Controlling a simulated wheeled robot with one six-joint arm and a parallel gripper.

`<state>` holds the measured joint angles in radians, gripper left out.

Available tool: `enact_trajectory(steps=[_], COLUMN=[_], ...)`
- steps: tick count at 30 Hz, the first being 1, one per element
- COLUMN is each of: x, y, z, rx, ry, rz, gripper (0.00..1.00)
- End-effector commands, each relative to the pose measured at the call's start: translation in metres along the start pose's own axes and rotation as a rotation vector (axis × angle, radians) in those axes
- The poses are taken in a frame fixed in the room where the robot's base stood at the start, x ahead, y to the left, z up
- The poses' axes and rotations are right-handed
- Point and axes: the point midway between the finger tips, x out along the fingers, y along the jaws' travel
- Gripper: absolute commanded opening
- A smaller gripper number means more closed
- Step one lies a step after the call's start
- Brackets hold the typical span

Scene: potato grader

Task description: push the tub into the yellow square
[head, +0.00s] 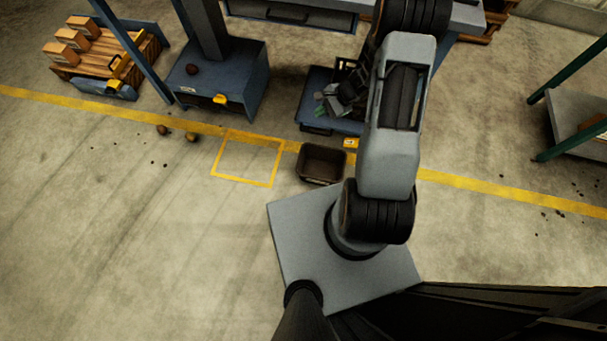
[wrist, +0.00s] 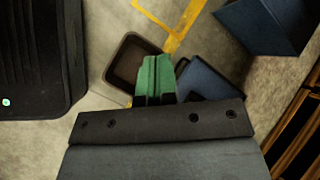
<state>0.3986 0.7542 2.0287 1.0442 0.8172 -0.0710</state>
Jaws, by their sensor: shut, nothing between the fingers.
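The tub (head: 320,172) is a dark brown open box, upright on the floor. It stands just right of the yellow square (head: 245,181), with a narrow strip of floor between them. The square is a painted outline with bare floor inside. My gripper (head: 320,111) has green fingers, held together with nothing between them. In the head view it is above the tub in the picture, over a low blue platform. In the wrist view the fingers (wrist: 155,66) overlap the right part of the tub (wrist: 124,65); contact cannot be told. The tub looks empty where visible.
A yellow floor line (head: 450,180) runs behind the tub. The low blue platform (head: 316,85) and a blue machine cabinet (head: 240,85) stand behind it. Two potatoes (head: 192,137) lie left of the square.

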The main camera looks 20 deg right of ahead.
Motion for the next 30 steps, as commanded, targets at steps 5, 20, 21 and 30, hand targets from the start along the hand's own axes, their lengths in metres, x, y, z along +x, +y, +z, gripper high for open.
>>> enact_trajectory(steps=[5, 20, 21, 30], x=[0.11, 0.231, 0.236, 0.289], y=[0.072, 0.173, 0.174, 0.165], z=[-0.1, -0.183, -0.183, -0.186], rx=[0.343, 0.763, 0.767, 0.768], ry=[-0.035, -0.037, -0.037, -0.038], rz=[-0.098, -0.209, -0.209, -0.207], gripper=[0.0, 0.0, 0.0, 0.0])
